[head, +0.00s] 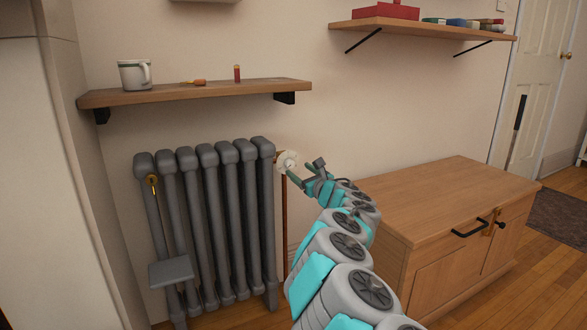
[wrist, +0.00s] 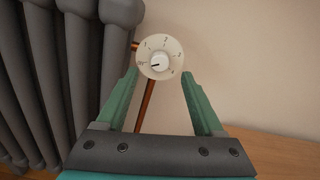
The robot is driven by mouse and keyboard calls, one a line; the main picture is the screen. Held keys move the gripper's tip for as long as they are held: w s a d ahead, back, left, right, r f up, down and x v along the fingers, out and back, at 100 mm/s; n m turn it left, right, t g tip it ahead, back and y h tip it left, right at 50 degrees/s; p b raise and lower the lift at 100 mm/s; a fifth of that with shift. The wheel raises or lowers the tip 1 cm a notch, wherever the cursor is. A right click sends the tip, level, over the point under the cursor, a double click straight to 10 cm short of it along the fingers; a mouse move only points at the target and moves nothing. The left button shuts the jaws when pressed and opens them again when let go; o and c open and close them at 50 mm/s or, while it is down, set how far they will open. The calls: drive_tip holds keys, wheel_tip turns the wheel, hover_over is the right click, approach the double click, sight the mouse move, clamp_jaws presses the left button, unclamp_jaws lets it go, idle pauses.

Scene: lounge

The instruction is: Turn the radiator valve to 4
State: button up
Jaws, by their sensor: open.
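The radiator valve (head: 286,162) is a round cream knob at the top right side of the grey radiator (head: 210,220), on a copper pipe. In the wrist view the valve dial (wrist: 160,57) faces me, with marks around its rim and a dark pointer on its hub pointing to the lower left. In the head view my gripper (head: 302,175) is just right of the valve.
A wooden shelf (head: 200,92) above the radiator holds a white mug (head: 135,74) and small items. A second shelf (head: 420,30) is higher on the right. The wall around the valve is bare.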

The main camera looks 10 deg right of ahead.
sight(291, 165)
drive_tip(key=x, duration=0.3)
drive_tip(key=shift+w+a+f, duration=0.1)
drive_tip(key=shift+w+a, duration=0.1)
drive_tip(key=shift+w, duration=0.35)
drive_tip(key=shift+w+a, duration=0.15)
drive_tip(key=shift+w, duration=0.25)
clamp_jaws()
